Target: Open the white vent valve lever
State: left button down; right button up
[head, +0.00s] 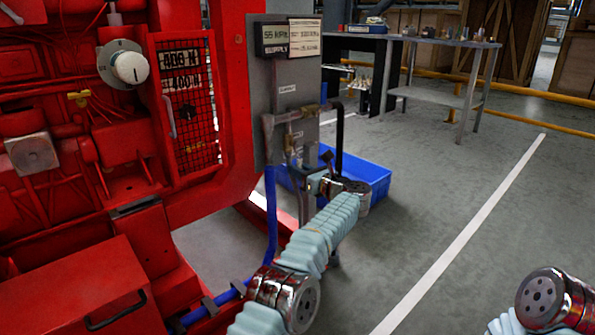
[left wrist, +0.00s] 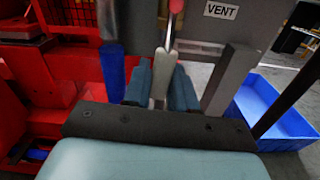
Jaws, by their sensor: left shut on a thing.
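The white vent valve lever (left wrist: 165,62) stands between the two blue fingers of my left gripper (left wrist: 161,86) in the left wrist view. The fingers are shut on it, one on each side. A thin metal stem with a red part runs up from it to the top edge of that view. A "VENT" label (left wrist: 221,11) is on the grey panel to its right. In the head view my left gripper (head: 318,184) is in front of the grey supply post; the lever is too small or hidden there to make out. My right gripper is out of view.
A blue bin (head: 370,174) lies on the floor behind my left wrist. The red pumpset (head: 80,190) fills the left side. Pipework (head: 290,118) and a black hose (head: 340,135) are on the grey post (head: 262,85). A workbench (head: 430,42) stands behind; floor at right is clear.

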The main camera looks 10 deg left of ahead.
pick_arm(q)
jog(key=shift+w+d+n, duration=0.2)
jog(key=shift+w+n, duration=0.05)
jog(key=shift+n, duration=0.25)
jog(key=c, duration=1)
grip_release()
jog(key=shift+d, duration=0.1)
jog(key=b+v, duration=0.3)
jog(key=v, duration=1)
jog(key=shift+s+d, duration=0.25)
jog(key=shift+d, duration=0.05)
